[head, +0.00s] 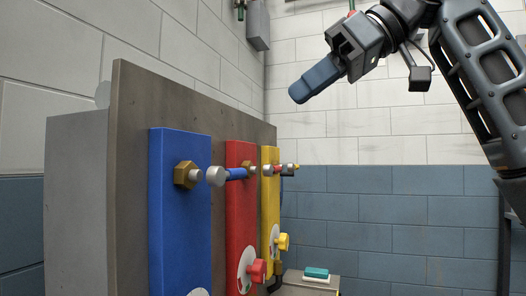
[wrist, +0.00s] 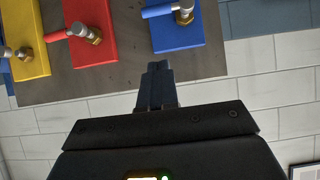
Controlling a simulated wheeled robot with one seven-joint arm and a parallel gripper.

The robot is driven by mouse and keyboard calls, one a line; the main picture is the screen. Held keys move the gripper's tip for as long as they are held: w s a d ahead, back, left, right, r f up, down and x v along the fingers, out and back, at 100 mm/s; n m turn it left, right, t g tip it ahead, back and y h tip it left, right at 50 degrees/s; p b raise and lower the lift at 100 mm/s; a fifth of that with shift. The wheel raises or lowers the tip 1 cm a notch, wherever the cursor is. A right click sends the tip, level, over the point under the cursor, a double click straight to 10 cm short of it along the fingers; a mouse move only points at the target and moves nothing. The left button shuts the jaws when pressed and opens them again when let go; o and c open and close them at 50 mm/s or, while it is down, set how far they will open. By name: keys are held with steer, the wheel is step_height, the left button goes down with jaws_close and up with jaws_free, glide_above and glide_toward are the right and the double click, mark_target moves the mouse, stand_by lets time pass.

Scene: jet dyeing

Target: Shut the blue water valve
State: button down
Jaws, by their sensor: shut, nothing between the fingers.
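The blue water valve has a brass hex fitting (head: 186,174) on a blue panel (head: 172,225), with a round grey hub in front. Its blue lever (head: 236,173) lies about level, pointing right from the hub across the front of the red panel. My gripper (head: 300,92) is shut and empty, up and to the right of the valves, clear of the lever. Its closed fingers (wrist: 157,66) show in the wrist view against the grey board.
A red panel (head: 239,210) and a yellow panel (head: 269,210) with similar levers stand beside the blue one on a grey board (head: 128,180). Red and yellow knobs stick out lower down. A teal block (head: 316,272) sits low behind. The space around my gripper is open.

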mark_target(230, 175)
steer(key=d+f+b+x, duration=0.1)
steer(key=f+x, duration=0.1)
steer(key=x, duration=1)
steer(key=shift+f, duration=0.35)
